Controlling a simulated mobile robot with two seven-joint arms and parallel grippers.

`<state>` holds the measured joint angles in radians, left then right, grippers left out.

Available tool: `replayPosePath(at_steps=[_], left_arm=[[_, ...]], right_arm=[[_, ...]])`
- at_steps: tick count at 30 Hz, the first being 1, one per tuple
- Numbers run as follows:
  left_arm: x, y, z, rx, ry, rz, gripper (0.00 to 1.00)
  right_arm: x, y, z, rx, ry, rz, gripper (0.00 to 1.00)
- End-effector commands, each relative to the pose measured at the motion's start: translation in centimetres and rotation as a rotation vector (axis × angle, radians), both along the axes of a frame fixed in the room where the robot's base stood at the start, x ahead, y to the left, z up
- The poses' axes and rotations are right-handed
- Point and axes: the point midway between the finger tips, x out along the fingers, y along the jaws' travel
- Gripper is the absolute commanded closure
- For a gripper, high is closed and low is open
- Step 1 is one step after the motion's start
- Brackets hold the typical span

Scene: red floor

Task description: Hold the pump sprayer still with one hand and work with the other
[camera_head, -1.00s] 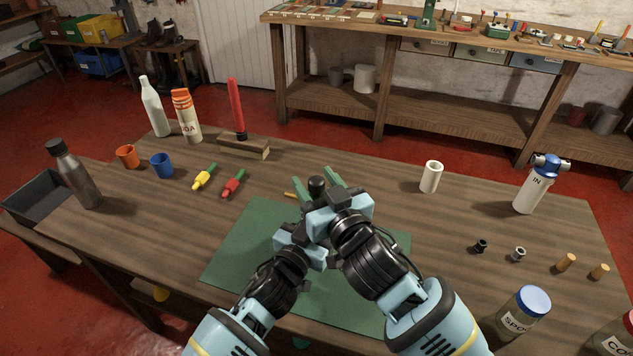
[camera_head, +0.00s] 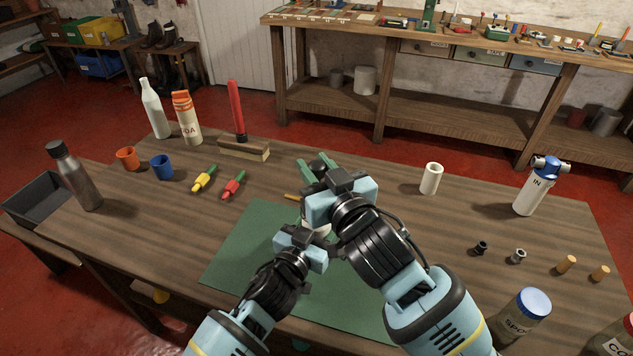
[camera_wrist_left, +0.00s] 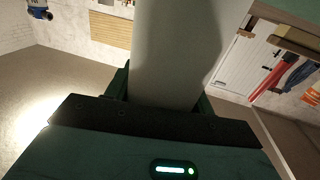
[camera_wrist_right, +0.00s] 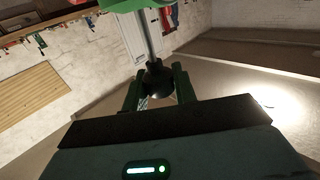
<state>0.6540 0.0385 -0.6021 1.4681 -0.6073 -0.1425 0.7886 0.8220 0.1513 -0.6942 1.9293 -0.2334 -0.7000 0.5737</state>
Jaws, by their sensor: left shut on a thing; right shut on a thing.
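The pump sprayer stands over the green mat (camera_head: 250,240), mostly hidden behind my grippers in the head view. Its pale round body (camera_wrist_left: 178,50) fills the middle of the left wrist view. My left gripper (camera_head: 302,248) is shut around that body. My right gripper (camera_head: 320,172) is higher and shut on the sprayer's black pump knob (camera_wrist_right: 158,80). In the right wrist view, a bare metal rod (camera_wrist_right: 148,38) shows between the knob and the green top (camera_wrist_right: 122,4) of the sprayer.
Yellow (camera_head: 203,179) and red (camera_head: 233,186) tools lie left of the mat. A blue-lidded jar (camera_head: 520,318) is near the front right. The table between mat and cup is clear.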

Motion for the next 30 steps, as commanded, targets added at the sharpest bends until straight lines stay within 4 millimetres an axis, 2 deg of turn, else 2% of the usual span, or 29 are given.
replayPosePath(at_steps=[1, 4, 13, 14, 18, 30], left_arm=[[0.0, 0.0, -0.2, 0.001, 0.003, 0.001, 0.81], [0.0, 0.0, -0.2, 0.001, 0.003, 0.001, 0.81], [0.0, 0.1, -0.2, 0.003, 0.004, 0.001, 0.81], [0.0, 0.1, -0.2, 0.003, 0.004, 0.001, 0.81], [0.0, 0.1, -0.2, 0.003, 0.004, 0.002, 0.81], [0.0, 0.1, -0.2, 0.002, 0.004, 0.002, 0.81]], right_arm=[[0.0, 0.0, 1.4, 0.006, -0.010, 0.000, 1.00], [0.0, 0.0, 2.3, 0.003, -0.009, 0.001, 1.00], [0.0, -0.1, 2.7, 0.003, -0.011, 0.000, 1.00], [0.0, -0.1, 2.7, 0.003, -0.012, 0.000, 0.70], [0.0, 0.0, 2.6, 0.003, -0.010, 0.001, 0.52], [-0.5, -0.3, 2.3, 0.002, -0.004, 0.001, 0.51]])
